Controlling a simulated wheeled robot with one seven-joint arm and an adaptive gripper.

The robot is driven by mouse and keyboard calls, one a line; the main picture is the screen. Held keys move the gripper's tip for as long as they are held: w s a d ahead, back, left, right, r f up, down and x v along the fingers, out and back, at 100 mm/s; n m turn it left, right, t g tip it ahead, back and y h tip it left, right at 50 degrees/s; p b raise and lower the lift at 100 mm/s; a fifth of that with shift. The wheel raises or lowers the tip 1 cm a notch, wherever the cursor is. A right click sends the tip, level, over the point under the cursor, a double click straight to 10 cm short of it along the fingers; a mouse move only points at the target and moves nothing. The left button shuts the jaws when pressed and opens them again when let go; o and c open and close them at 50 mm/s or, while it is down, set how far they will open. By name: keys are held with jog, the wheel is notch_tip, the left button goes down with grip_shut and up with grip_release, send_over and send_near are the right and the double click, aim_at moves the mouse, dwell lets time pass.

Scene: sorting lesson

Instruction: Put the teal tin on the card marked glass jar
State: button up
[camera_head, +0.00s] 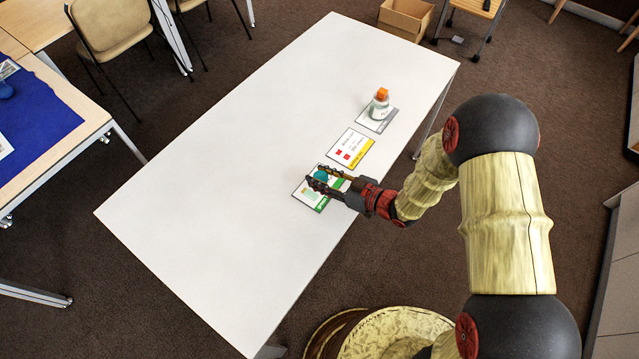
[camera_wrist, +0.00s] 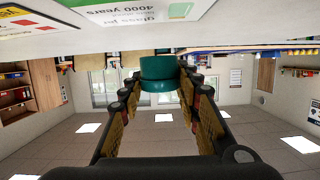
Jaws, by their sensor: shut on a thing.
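The teal tin (camera_head: 320,176) is between the fingertips of my gripper (camera_head: 325,180), which is shut on it. In the head view it is over the green-edged card (camera_head: 307,198) nearest the front of the row. The wrist view is upside down; the tin (camera_wrist: 158,72) shows whole between the fingers (camera_wrist: 160,85). There the card (camera_wrist: 135,13) reads "glass jar" and "4000 years". The tin looks close to the table surface, but I cannot tell whether it touches the card. The fingers hide part of the card in the head view.
A yellow-edged card (camera_head: 350,148) lies beside the green one. Farther along, a bottle with an orange top (camera_head: 381,104) stands on a grey card (camera_head: 377,121). The left of the white table (camera_head: 220,160) is clear. A cardboard box (camera_head: 405,17) is on the floor beyond.

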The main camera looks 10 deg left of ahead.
jog(key=shift+w+a+f, duration=0.3)
jog(key=shift+w+f, duration=0.25)
jog(key=shift+f, duration=0.25)
jog(key=shift+w+a+f+b, duration=0.1)
jog(key=shift+w+f+b, duration=0.05)
jog(key=shift+f+b, duration=0.6)
jog(key=shift+w+f+b, duration=0.1)
jog(key=shift+f+b, duration=0.3)
jog(key=shift+f, duration=0.55)
jog(key=shift+f, duration=0.2)
jog(key=o, duration=1.2)
jog(key=shift+c, duration=0.2)
jog(key=shift+r, duration=0.1)
